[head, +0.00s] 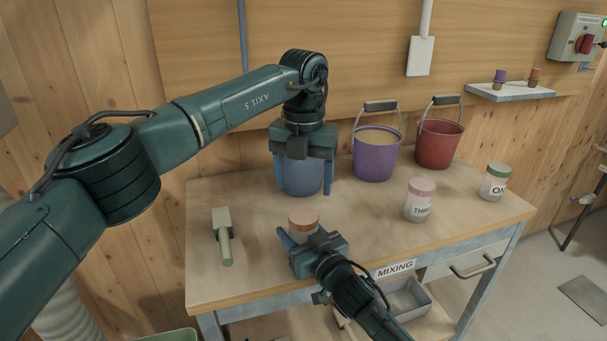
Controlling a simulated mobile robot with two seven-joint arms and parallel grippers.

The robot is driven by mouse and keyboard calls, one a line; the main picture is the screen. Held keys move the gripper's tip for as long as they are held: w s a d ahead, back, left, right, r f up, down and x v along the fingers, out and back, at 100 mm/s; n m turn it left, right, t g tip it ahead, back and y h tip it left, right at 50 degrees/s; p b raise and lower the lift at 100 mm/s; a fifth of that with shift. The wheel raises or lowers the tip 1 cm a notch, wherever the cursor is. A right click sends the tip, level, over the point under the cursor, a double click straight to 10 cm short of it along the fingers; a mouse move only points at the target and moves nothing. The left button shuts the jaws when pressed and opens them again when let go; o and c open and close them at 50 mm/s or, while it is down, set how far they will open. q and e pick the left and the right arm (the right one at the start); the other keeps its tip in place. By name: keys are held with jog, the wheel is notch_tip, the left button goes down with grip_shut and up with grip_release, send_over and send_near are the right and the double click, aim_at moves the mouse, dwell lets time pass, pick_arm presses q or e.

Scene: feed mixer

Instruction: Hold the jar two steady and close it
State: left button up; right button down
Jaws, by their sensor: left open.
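A jar with an orange-brown top (303,219) stands on the table near its front edge. Its label is hidden, and I cannot tell whether the top is a seated lid. My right gripper (297,240) is low at this jar, with one blue finger showing on its left side. The other finger is hidden, so its grip is unclear. My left gripper (304,182) points down behind and above the jar, open and empty, with its fingers apart in front of a blue bucket (301,180). A pink-lidded jar marked THREE (420,202) and a green-lidded jar marked ONE (495,184) stand to the right.
A purple bucket (376,160) with pale contents and a red bucket (438,145) stand at the back. A small wall shelf (510,93) is at upper right. The table (255,260) is clear between scoop and jar.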

aim_at(303, 215)
pick_arm(q)
jog(key=n, duration=0.7)
jog(key=shift+r, duration=0.2)
jog(key=shift+f, duration=4)
jog(key=c, duration=1)
jog(key=m, duration=1)
